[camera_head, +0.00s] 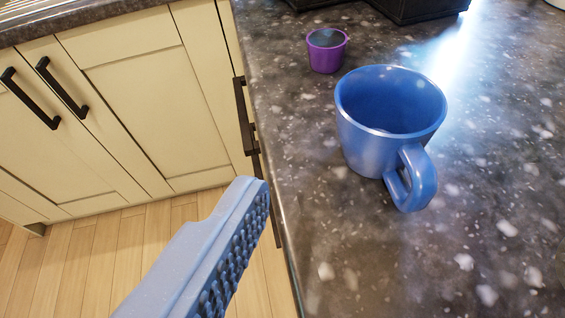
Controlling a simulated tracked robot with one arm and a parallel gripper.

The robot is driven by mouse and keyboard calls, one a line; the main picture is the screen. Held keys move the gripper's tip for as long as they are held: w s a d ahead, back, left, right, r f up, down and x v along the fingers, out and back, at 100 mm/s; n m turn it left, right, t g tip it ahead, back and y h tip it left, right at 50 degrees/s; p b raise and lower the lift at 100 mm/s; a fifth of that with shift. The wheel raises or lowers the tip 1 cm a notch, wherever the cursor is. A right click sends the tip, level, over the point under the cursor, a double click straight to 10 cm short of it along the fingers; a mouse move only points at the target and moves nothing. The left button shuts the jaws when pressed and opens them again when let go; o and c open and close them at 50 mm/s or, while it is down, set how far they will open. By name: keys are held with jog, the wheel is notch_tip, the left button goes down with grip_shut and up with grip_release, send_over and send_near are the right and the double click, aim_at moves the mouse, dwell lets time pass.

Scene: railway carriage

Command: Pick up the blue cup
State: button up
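The blue cup (385,115) stands upright on the dark speckled countertop (480,255), right of the picture's middle. Its handle points toward me and slightly right. The part of its inside that I see looks empty. One finger of my gripper (228,245) shows at the lower left, its ridged pad facing right and bare. The other finger is out of the picture. The visible finger is left of the cup and nearer to me, apart from it, and appears in front of the counter's edge.
A small purple cup (326,52) stands behind the blue cup, to its left. A dark object (415,8) is at the back. Cream cabinets (130,90) with dark handles and a wooden floor (115,255) lie to the left. The counter right of the blue cup is clear.

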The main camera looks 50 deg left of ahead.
jog(key=b, duration=0.1)
send_near(383, 95)
jog(key=shift+a+y, duration=0.3)
jog(key=shift+d+x, duration=0.2)
jog(key=shift+x, duration=1.05)
jog(key=shift+d+x, duration=0.2)
jog(key=shift+x, duration=1.8)
jog(key=shift+d+f, duration=0.1)
jog(key=c, duration=1.2)
